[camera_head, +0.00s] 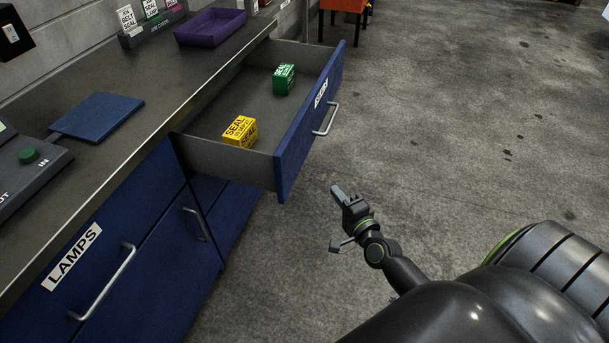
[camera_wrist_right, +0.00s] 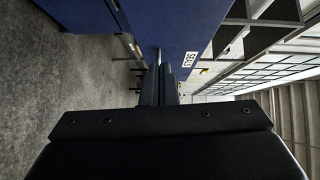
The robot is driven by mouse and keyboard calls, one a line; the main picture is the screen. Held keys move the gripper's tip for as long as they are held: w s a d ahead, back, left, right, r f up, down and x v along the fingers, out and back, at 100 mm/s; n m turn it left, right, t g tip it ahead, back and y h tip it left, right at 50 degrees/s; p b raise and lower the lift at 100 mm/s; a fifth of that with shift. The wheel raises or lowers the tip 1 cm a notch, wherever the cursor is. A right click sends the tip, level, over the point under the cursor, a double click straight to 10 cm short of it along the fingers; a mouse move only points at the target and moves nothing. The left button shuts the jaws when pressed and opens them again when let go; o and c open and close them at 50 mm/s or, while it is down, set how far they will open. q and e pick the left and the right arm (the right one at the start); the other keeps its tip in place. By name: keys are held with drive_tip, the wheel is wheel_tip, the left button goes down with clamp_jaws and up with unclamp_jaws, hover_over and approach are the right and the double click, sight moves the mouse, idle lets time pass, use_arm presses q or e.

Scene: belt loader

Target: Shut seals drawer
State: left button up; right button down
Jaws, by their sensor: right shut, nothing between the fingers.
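The seals drawer (camera_head: 306,128) is pulled well out of the blue cabinet, its blue front carrying a white label and a silver handle (camera_head: 326,120). Inside it lie a yellow seal box (camera_head: 240,131) near the closer side and a green seal box (camera_head: 284,79) farther back. My right gripper (camera_head: 338,192) is shut and empty in front of the drawer front, apart from it in the head view. In the right wrist view the shut fingers (camera_wrist_right: 161,84) point toward the blue drawer front (camera_wrist_right: 180,25) and its label. My left gripper is not in view.
The counter (camera_head: 130,125) holds a blue plate (camera_head: 97,116), a purple tray (camera_head: 211,27) and a device with a green button (camera_head: 29,156). The lamps drawer (camera_head: 85,265) below is shut. Open concrete floor (camera_head: 450,120) lies to the right.

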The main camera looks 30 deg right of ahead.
drive_tip(key=shift+m+t, duration=0.3)
drive_tip(key=shift+m, duration=0.1)
drive_tip(key=w, duration=0.4)
drive_tip(key=w+a+r, duration=0.1)
drive_tip(key=w, duration=0.3)
drive_tip(key=w+a, duration=0.1)
drive_tip(key=w, duration=0.4)
drive_tip(key=shift+w+r, duration=0.1)
drive_tip(key=shift+r, duration=0.25)
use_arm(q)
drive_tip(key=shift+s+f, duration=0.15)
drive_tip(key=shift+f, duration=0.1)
use_arm(e)
drive_tip(key=shift+w, duration=0.1)
drive_tip(key=shift+w+a, duration=0.1)
